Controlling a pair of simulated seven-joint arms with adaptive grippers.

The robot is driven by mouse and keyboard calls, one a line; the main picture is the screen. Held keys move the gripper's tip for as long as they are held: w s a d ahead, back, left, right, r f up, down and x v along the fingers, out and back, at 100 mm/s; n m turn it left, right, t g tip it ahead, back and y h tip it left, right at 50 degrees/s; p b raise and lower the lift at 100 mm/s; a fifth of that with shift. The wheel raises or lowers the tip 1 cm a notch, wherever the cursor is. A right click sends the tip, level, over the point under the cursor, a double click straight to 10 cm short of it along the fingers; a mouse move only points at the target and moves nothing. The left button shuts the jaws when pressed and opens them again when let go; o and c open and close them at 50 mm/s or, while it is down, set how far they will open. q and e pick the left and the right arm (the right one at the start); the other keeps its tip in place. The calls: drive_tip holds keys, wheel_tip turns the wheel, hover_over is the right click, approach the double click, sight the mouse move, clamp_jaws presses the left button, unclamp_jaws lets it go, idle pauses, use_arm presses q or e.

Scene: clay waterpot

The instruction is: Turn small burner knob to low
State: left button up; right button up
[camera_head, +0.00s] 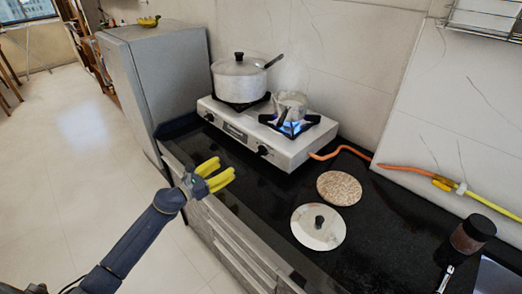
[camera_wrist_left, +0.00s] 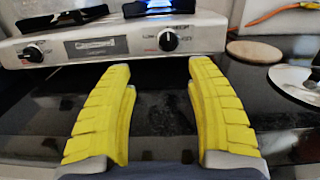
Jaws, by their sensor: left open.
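The two-burner gas stove (camera_head: 285,150) stands on the black counter. Its right knob (camera_head: 263,150), on the side of the small burner, is black; in the left wrist view this knob (camera_wrist_left: 168,40) has a white pointer mark and printed labels, one reading LOW to its left. The small burner (camera_head: 292,127) shows a blue flame under a small steaming pot (camera_head: 291,104). My left gripper (camera_head: 226,168) is open and empty, in front of the stove and apart from the knob. In the left wrist view its yellow fingers (camera_wrist_left: 160,68) point toward the knob. My right gripper is not in view.
A large lidded pot (camera_head: 238,82) sits on the left burner, with the left knob (camera_head: 209,117) below. A round cork-like mat (camera_head: 339,188), a pot lid (camera_head: 318,228) and a jar (camera_head: 472,234) are on the counter. An orange hose (camera_head: 345,151) runs right from the stove.

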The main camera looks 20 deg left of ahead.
sight(258, 151)
use_arm(q)
drive_tip(key=shift+m+h, duration=0.3)
drive_tip(key=x, duration=1.2)
drive_tip(key=d+x, duration=0.1)
drive_tip(key=x, duration=0.5)
drive_tip(key=shift+s+d+f, duration=0.1)
drive_tip(key=shift+s+f, duration=0.15)
drive_tip(key=shift+s, duration=0.1)
drive_tip(key=shift+c, duration=0.3)
drive_tip(key=c, duration=1)
